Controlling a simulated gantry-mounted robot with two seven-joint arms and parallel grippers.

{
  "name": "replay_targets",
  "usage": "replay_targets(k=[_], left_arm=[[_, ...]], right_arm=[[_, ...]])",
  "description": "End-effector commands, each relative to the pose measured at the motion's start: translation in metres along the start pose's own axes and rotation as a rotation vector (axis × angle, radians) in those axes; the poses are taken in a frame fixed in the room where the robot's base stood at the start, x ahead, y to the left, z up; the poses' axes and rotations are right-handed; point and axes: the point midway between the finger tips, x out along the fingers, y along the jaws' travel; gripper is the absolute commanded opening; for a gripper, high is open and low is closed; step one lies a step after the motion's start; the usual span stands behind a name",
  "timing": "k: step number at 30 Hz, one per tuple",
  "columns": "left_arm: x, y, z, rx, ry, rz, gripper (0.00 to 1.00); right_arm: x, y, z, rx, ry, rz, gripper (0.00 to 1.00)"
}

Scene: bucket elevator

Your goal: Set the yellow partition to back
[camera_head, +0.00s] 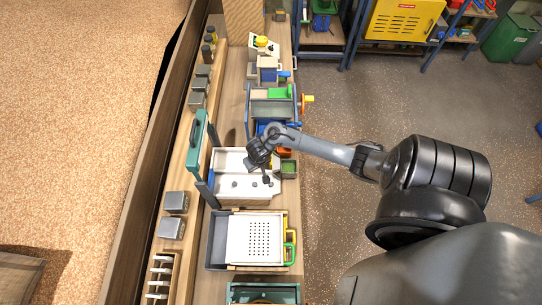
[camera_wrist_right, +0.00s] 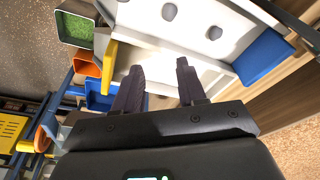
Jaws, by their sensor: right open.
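A narrow yellow piece (camera_wrist_right: 109,68) shows in the right wrist view at the edge of a white tray (camera_wrist_right: 145,58); I cannot tell for sure that it is the partition. In the head view the white tray (camera_head: 226,160) lies mid-bench, and my arm hides part of its right side. My right gripper (camera_head: 267,180) is over this tray. In the wrist view its two dark fingers (camera_wrist_right: 158,72) are apart with nothing between them, and the yellow piece is just left of them, apart. My left gripper is not in view.
A green-filled bin (camera_wrist_right: 77,28), an orange bin (camera_wrist_right: 88,66) and a blue block (camera_wrist_right: 262,57) are near the gripper. A teal handled frame (camera_head: 196,140) stands left of the tray. A perforated white tray (camera_head: 255,240) lies nearer.

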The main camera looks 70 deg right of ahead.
Motion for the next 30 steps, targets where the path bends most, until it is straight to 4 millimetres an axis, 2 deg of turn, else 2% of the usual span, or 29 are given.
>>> replay_targets(k=[1, 3, 6, 10, 14, 17, 30], left_arm=[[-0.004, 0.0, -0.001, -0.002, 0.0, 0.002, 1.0], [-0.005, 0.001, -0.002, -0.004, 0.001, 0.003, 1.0], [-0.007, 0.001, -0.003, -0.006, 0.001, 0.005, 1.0], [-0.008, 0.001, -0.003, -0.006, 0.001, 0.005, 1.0], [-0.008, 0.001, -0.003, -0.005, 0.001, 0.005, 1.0], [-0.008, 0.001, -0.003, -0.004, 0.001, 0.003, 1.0], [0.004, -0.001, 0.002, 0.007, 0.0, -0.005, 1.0]], right_arm=[[0.0, 0.021, -0.016, 0.091, -0.028, 0.015, 0.4], [0.0, 0.043, -0.029, 0.216, -0.072, 0.026, 0.4], [-0.004, 0.068, -0.039, 0.367, -0.128, 0.041, 0.4], [-0.009, 0.088, -0.045, 0.499, -0.178, 0.056, 0.4], [-0.008, 0.096, -0.046, 0.558, -0.202, 0.062, 0.4], [0.0, 0.097, -0.043, 0.569, -0.207, 0.063, 0.4], [0.068, 0.097, -0.029, 0.565, -0.204, 0.063, 0.4]])
